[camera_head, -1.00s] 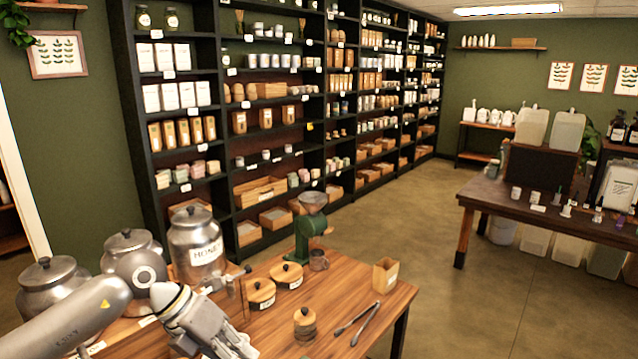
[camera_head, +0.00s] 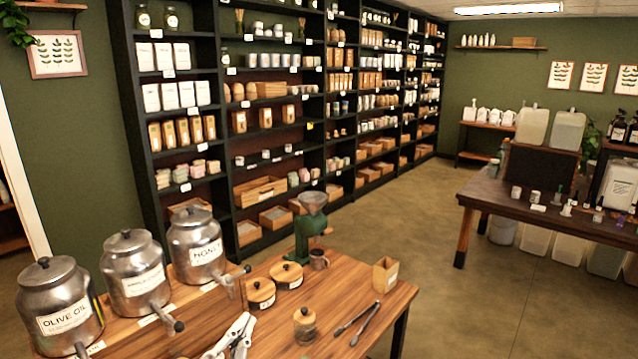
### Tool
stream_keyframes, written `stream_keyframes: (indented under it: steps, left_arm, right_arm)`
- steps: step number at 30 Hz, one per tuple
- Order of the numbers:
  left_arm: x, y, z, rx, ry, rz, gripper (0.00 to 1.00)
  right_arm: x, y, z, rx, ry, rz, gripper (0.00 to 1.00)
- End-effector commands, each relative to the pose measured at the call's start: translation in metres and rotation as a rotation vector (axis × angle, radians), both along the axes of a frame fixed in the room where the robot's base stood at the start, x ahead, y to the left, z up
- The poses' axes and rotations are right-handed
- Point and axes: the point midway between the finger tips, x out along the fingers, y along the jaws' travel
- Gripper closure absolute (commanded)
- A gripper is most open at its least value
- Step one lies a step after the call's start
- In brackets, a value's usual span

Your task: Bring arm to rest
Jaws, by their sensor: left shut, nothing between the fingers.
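My left gripper (camera_head: 237,338) shows at the bottom edge of the head view, low over the near part of the wooden table (camera_head: 345,277). Its fingers are shut with nothing between them. It is apart from the glass jar with a wooden lid (camera_head: 304,326) to its right. The rest of its arm is mostly below the picture. My right gripper is not in view.
Several metal dispensers stand at the left, including one labelled olive oil (camera_head: 62,308) and one labelled honey (camera_head: 196,247). A green grinder (camera_head: 311,228), lidded canisters (camera_head: 261,292), tongs (camera_head: 358,322) and a small wooden box (camera_head: 385,275) stand or lie on the table.

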Motion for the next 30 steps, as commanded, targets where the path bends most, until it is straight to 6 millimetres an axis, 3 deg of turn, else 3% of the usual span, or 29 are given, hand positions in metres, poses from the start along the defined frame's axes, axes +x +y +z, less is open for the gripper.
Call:
stream_keyframes:
  steps: [1,5,9,15,21,30]
  left_arm:
    - [-0.010,0.015,-0.030,-0.051,0.123,0.062,1.00]
    - [-0.050,0.048,-0.105,-0.152,0.445,0.205,1.00]
    - [-0.114,0.066,-0.172,-0.226,0.772,0.314,1.00]
    - [-0.202,0.072,-0.225,-0.279,1.121,0.391,1.00]
    - [-0.277,0.069,-0.251,-0.307,1.391,0.427,1.00]
    - [-0.256,0.067,-0.350,-0.290,1.409,0.430,1.00]
  right_arm:
    - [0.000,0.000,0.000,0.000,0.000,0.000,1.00]
    - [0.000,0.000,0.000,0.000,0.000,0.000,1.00]
    - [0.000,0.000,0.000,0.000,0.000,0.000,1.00]
    - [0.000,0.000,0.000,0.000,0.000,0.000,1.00]
    - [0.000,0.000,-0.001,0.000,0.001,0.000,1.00]
    - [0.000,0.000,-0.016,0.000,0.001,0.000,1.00]
